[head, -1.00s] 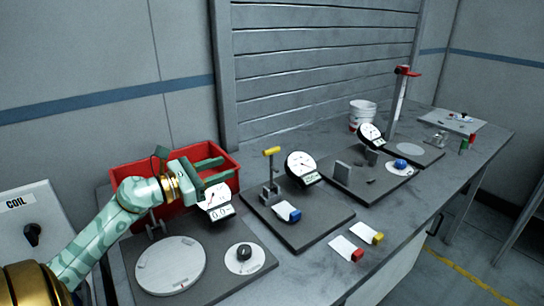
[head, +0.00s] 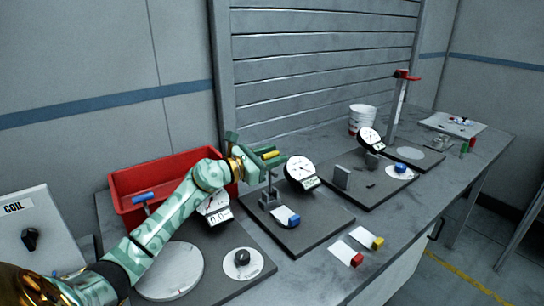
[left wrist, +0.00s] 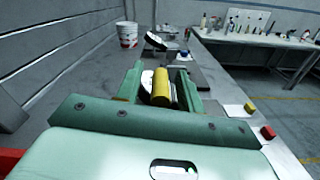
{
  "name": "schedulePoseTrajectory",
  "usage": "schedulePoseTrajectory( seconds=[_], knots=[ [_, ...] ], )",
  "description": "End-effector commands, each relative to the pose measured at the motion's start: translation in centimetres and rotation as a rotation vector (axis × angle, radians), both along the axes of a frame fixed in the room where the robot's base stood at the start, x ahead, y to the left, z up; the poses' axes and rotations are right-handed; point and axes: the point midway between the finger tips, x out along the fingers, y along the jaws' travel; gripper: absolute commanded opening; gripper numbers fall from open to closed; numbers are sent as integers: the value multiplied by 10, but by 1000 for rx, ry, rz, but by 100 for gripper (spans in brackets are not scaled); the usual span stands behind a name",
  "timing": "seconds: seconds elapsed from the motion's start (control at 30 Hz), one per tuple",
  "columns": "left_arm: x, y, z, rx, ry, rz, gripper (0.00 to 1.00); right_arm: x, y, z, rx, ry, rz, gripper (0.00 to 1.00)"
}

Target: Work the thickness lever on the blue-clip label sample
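The thickness gauge stands on a dark plate (head: 310,237) in mid-bench, with a round white dial (head: 300,170) and a lever topped by a yellow handle (head: 271,154). The label sample with the blue clip (head: 290,217) lies at the foot of the gauge, its white part reaching in under the lever post. My left gripper (head: 268,157) is at the yellow handle. In the left wrist view the yellow handle (left wrist: 162,88) lies between the two spread fingers (left wrist: 158,85), with gaps at the sides. My right gripper is not in view.
A red bin (head: 128,207) stands behind my left arm. A plate with a white disc (head: 170,270) and black knob (head: 242,257) is at the front left. Samples with red (head: 357,260) and yellow (head: 377,243) clips lie at the front. Another dial gauge (head: 369,138) stands further right.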

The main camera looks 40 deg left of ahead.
Motion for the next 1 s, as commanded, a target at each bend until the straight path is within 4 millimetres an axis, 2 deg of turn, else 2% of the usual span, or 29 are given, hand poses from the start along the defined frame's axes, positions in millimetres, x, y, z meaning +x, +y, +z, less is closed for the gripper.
schedulePoseTrajectory(
  seconds=[0.13,0.17,0.2,0.3,0.67,1.0],
  knots=[
    [0,0,0,0,0,0,38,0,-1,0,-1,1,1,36],
    [0,0,0,0,0,0,35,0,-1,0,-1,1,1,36],
    [0,0,0,0,0,0,24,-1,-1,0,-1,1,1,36],
    [0,0,0,0,0,0,0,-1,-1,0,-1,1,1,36],
    [-2,-4,1,37,-11,0,0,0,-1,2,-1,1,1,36],
    [-10,-30,-1,243,-70,-1,0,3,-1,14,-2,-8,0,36]
  ],
)
